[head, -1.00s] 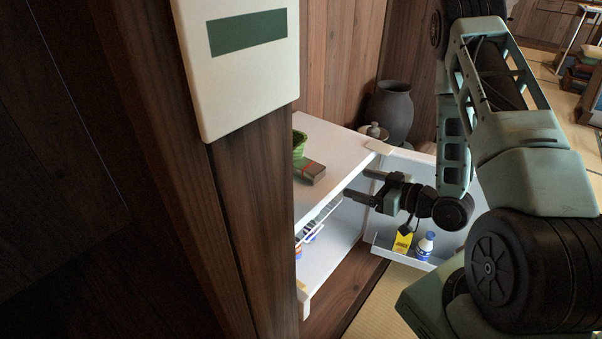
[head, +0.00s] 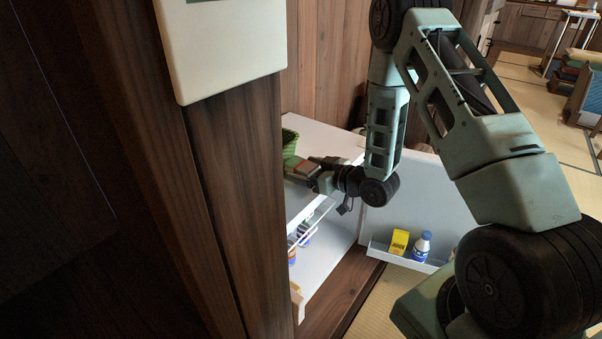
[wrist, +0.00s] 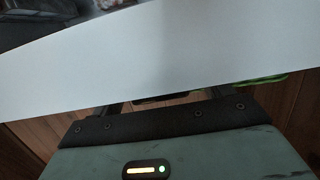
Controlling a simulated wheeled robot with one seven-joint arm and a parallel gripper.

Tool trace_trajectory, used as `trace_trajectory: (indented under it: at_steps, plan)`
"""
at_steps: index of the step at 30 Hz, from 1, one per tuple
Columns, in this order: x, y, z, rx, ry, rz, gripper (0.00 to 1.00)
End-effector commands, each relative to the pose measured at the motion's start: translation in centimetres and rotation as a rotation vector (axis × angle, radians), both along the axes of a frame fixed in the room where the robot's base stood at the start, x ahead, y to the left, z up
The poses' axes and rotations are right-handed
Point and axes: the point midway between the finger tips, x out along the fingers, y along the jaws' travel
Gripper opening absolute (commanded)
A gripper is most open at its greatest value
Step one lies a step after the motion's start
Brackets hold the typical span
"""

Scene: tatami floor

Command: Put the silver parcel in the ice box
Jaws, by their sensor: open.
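The ice box (head: 322,137) is a white cabinet behind the wooden post in the head view. Its door (head: 425,195) stands open to the right, and part of its inside shows. My gripper (head: 298,172) is open, at the ice box's upper front, close to the small brown box in the picture. I cannot tell whether they touch. In the wrist view a white panel crosses in front of my gripper (wrist: 160,100) and hides most of its fingers. I cannot make out a silver parcel in either view.
A green basket (head: 289,141) sits on the ice box top. The door shelf holds a yellow carton (head: 399,242) and a blue-and-white bottle (head: 422,246). A wire shelf (head: 312,218) with small items is inside. The wooden post (head: 240,200) blocks the left side.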

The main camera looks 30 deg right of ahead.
Motion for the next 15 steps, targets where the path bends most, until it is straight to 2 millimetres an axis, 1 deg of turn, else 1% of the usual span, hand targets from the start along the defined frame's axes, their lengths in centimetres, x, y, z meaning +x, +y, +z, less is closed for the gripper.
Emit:
trace_trajectory:
  at_steps: [1, 4, 12, 13, 14, 15]
  plan:
    - [0.7, 0.3, -0.4, -0.002, -0.002, 0.002, 0.78]
    - [1.5, 0.6, -0.5, -0.002, -0.002, 0.002, 0.78]
    - [1.8, 0.7, -0.4, -0.001, 0.001, -0.001, 0.78]
    - [1.8, 0.7, -0.4, -0.001, 0.001, -0.001, 0.73]
    - [1.8, 0.7, -0.4, -0.001, 0.001, -0.001, 0.64]
    - [1.8, 0.7, -0.4, -0.001, 0.001, -0.001, 0.53]
